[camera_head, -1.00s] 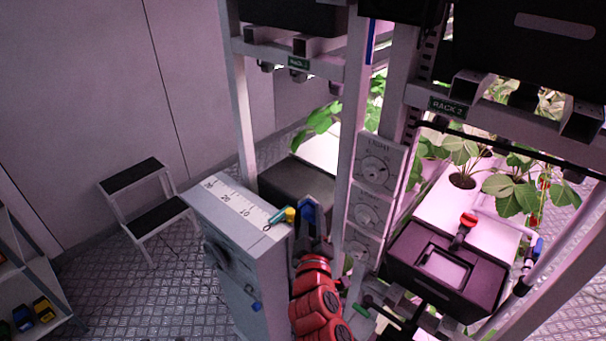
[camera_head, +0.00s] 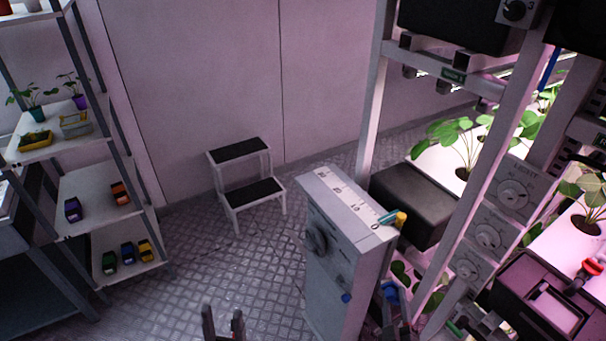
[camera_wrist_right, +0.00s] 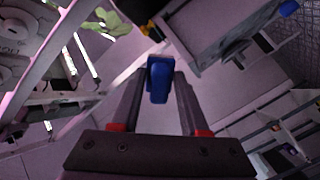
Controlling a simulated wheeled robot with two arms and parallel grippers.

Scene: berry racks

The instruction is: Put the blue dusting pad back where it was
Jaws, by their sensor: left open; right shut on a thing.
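The blue dusting pad (camera_wrist_right: 158,82) is between the fingertips of my right gripper (camera_wrist_right: 155,95) in the right wrist view. My right gripper is shut on it. In the head view the pad (camera_head: 390,292) shows small at the lower right, beside the grey cabinet (camera_head: 335,270) and below its top. My left gripper (camera_head: 223,322) shows at the bottom edge of the head view, open and empty, its fingers apart over the floor, left of the cabinet.
A teal and yellow item (camera_head: 390,217) lies on the cabinet top by a number scale (camera_head: 345,197). A step stool (camera_head: 250,190) stands behind. A shelf (camera_head: 95,195) with small coloured items is at left. Plant racks with a black box (camera_head: 410,200) are at right. Floor between is free.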

